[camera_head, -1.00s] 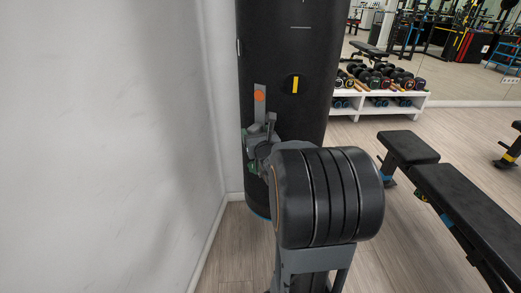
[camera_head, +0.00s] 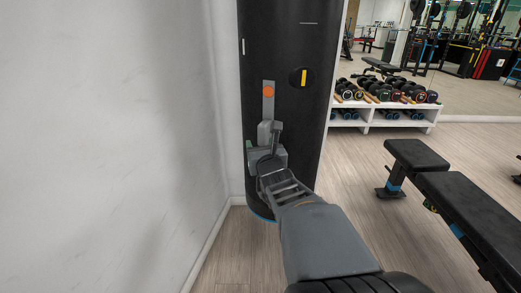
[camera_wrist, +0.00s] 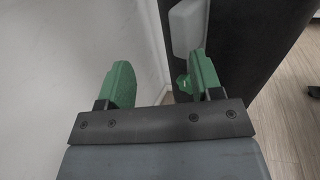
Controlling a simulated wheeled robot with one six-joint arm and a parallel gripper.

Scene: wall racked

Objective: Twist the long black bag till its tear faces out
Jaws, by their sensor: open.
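The long black bag (camera_head: 285,125) stands upright beside the white wall. On its front are a grey strip with an orange dot (camera_head: 268,91), a black knob with a yellow bar (camera_head: 304,77) and a thin pale line. A short pale mark (camera_head: 243,47) shows near its left edge; I cannot tell whether either mark is the tear. My gripper (camera_head: 262,154) is in front of the bag's lower left part. In the wrist view my gripper (camera_wrist: 160,72) is open with green fingers, the right one by the bag (camera_wrist: 235,40). A pale grey block (camera_wrist: 188,25) on the bag is ahead. Contact is unclear.
The white wall (camera_head: 130,130) is close on the left. A black bench (camera_head: 465,205) stands on the right, and a white dumbbell rack (camera_head: 385,118) is behind it. Wooden floor (camera_head: 360,195) is free between bag and bench.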

